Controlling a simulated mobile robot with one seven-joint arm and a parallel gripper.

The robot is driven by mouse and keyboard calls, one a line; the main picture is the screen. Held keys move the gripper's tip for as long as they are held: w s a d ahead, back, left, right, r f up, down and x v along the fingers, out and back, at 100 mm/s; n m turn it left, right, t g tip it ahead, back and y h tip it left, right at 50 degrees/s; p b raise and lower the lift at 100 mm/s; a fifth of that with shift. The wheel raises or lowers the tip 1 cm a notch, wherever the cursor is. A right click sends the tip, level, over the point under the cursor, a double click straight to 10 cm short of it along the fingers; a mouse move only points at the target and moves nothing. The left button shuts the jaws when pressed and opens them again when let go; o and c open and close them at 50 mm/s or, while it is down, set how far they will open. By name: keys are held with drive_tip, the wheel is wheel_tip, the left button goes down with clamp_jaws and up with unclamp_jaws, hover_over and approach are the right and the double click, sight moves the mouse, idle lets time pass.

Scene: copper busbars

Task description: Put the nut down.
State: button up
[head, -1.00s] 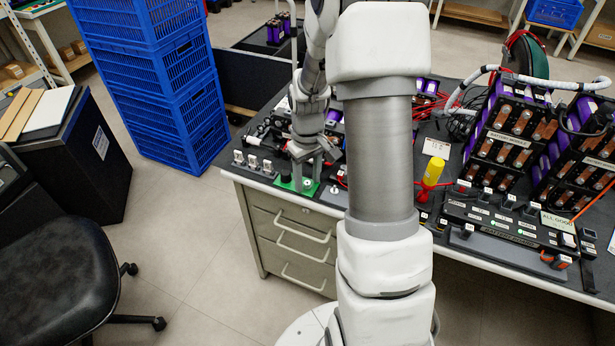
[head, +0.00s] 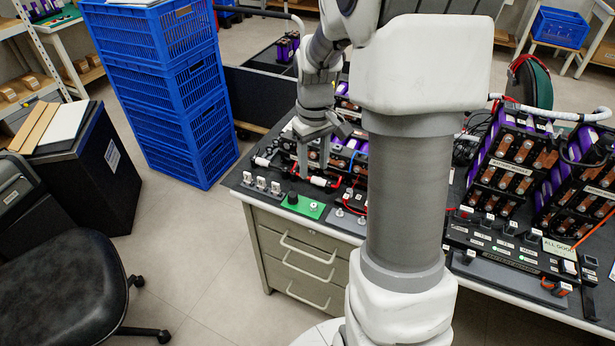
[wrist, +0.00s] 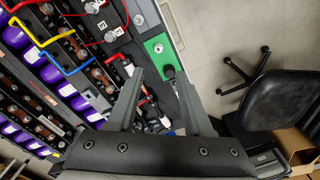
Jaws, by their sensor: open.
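A small silver nut (head: 313,205) sits on the right part of a green plate (head: 300,211) at the table's near left edge. A black knob (head: 292,198) stands on the plate's left part. My gripper (head: 314,170) is open and empty, above and behind the plate, apart from the nut. In the wrist view my gripper (wrist: 160,82) shows its two fingers spread. The nut (wrist: 158,47) lies beyond the fingertips on the green plate (wrist: 150,43), and the black knob (wrist: 169,72) shows between the fingers.
White-topped pieces (head: 262,184) stand left of the plate. Battery packs with purple cells (head: 508,140) and a labelled black fixture (head: 515,250) fill the table's right side. Stacked blue crates (head: 170,105) and an office chair (head: 60,270) stand left, with free floor between.

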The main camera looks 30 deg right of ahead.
drive_tip(key=s+a+r+m+t, duration=0.1)
drive_tip(key=s+a+r+t, duration=0.2)
drive_tip(key=s+a+r, duration=0.5)
drive_tip(key=s+a+r+t, duration=0.2)
drive_tip(key=s+a+r, duration=0.35)
drive_tip(key=s, duration=0.45)
wheel_tip(320, 180, up, 12)
drive_tip(key=d+p, duration=0.1)
drive_tip(key=p, duration=1)
drive_tip(key=shift+r+p, duration=0.15)
drive_tip(key=shift+p, duration=0.15)
drive_tip(key=shift+w, duration=0.1)
drive_tip(key=shift+d+m, duration=0.2)
drive_tip(key=shift+m, duration=0.1)
